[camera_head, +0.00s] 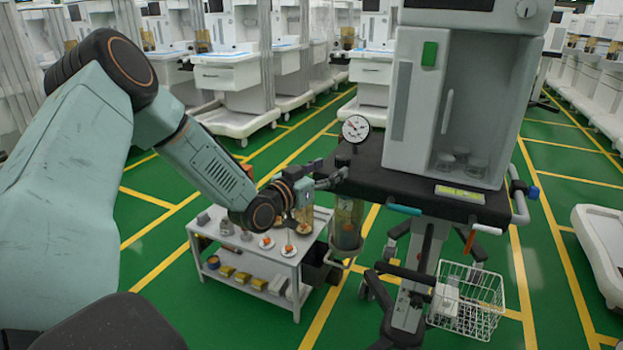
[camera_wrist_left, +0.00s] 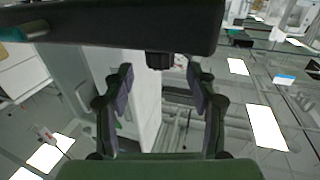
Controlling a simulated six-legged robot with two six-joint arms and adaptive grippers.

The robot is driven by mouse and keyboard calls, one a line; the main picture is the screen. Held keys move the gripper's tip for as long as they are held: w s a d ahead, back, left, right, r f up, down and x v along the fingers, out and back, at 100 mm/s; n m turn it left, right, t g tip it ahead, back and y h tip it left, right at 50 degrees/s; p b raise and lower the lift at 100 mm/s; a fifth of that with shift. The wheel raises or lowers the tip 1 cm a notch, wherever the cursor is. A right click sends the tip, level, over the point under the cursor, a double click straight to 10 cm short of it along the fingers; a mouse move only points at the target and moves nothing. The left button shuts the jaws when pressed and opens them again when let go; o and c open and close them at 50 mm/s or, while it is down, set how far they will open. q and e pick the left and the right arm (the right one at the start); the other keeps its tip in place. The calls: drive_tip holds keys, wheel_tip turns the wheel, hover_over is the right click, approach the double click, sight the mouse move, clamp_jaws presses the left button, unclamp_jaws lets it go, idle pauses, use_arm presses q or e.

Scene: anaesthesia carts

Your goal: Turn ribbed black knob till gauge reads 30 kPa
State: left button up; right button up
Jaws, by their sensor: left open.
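The round white gauge (camera_head: 355,129) stands at the left corner of a cart's dark top. Its needle and numbers are too small to read. A small black knob (camera_head: 343,160) shows just below it, at the cart's edge, partly hard to make out. In the left wrist view a black ribbed knob (camera_wrist_left: 160,61) sticks out under the dark edge. My left gripper (camera_head: 333,171) is open beside the cart corner, close to the knob. In the left wrist view its fingers (camera_wrist_left: 160,78) are spread with the knob beyond, between the tips; no contact shows. My right gripper is not in view.
The cart's dark top (camera_head: 375,178) carries a grey cabinet (camera_head: 410,110). A clear jar (camera_head: 347,222) hangs below the corner. A low white trolley (camera_head: 290,262) with small items stands below my gripper. A wire basket (camera_head: 470,300) hangs at the lower right.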

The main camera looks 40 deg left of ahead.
use_arm(q)
drive_tip(key=s, duration=0.2)
drive_tip(key=shift+s+a, duration=0.1)
drive_tip(key=shift+s, duration=0.3)
drive_tip(key=shift+s+a, duration=0.1)
drive_tip(key=shift+s, duration=1.35)
